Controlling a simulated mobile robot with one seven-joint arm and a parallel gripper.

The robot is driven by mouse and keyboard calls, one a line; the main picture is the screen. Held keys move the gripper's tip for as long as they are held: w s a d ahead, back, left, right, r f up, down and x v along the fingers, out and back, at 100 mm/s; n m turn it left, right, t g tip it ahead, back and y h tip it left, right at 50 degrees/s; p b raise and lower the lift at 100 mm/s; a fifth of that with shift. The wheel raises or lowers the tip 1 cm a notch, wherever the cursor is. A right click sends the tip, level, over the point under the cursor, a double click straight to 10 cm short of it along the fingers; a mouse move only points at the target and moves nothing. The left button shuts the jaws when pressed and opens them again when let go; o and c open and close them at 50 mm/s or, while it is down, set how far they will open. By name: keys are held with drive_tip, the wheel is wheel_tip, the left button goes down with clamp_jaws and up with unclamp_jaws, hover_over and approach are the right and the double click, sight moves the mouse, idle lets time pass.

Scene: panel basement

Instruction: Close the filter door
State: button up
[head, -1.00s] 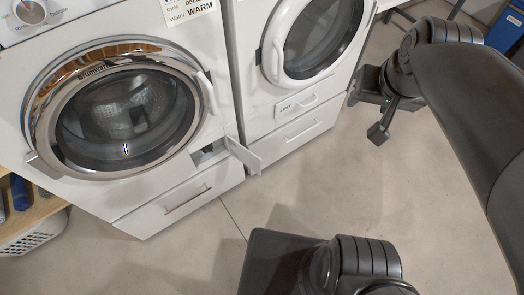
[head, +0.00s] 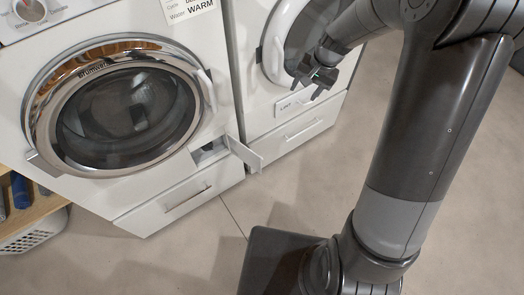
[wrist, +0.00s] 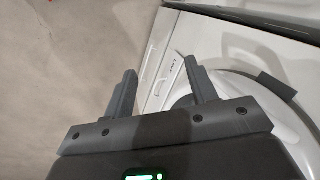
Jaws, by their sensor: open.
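The filter door (head: 244,154) is a small white flap at the lower right of the left washing machine. It stands swung out from the front, and the dark filter recess (head: 208,152) shows beside it. My gripper (head: 314,84) is open and empty in front of the right machine, up and to the right of the flap and apart from it. In the wrist view my gripper's two fingers (wrist: 163,88) are spread, with the right machine's white front and round door behind them. I cannot make out the filter door in the wrist view.
The left machine's round chrome-rimmed door (head: 118,108) is shut, with a drawer (head: 178,205) below. The right machine has a round door (head: 285,55), a lint panel (head: 291,105) and a lower drawer (head: 298,132). The floor (head: 225,228) in front is clear. A shelf and basket (head: 35,232) stand at the left.

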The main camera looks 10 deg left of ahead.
sight(247, 152)
drive_tip(key=s+a+f+m+g, duration=0.1)
drive_tip(key=a+f, duration=0.3)
drive_tip(key=f, duration=0.9)
drive_tip(key=s+a+f+m+g+y, duration=0.1)
drive_tip(key=a+f, duration=0.3)
drive_tip(key=f, duration=1)
drive_tip(key=s+a+f+m+g, duration=0.1)
drive_tip(key=a+f, duration=0.4)
drive_tip(key=f, duration=0.9)
drive_tip(key=shift+s+f, duration=0.1)
drive_tip(key=shift+s, duration=0.2)
drive_tip(key=shift+c, duration=0.5)
clamp_jaws()
